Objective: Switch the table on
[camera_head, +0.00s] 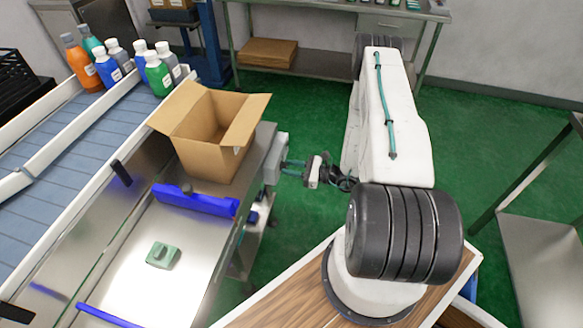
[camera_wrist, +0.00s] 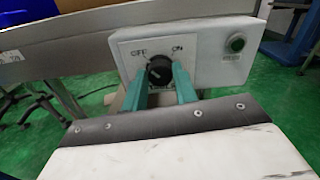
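A white control box (camera_wrist: 210,45) on the table's edge carries a black rotary knob (camera_wrist: 159,72) on a plate marked OFF at left and ON at right. A green round button (camera_wrist: 236,43) sits to the knob's right. The knob's pointer setting is not clear. My gripper (camera_wrist: 161,70) has its teal fingertips apart, one on each side of the knob. Whether both press on it cannot be told. In the head view my gripper (camera_head: 293,164) reaches left to the control box (camera_head: 274,158) on the side of the steel table (camera_head: 125,258); the knob is hidden there.
An open cardboard box (camera_head: 210,130) and a blue bar (camera_head: 195,200) are on the table, with a small green piece (camera_head: 163,255) in front. Green floor lies open behind my arm; a steel rack (camera_head: 545,220) is at right.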

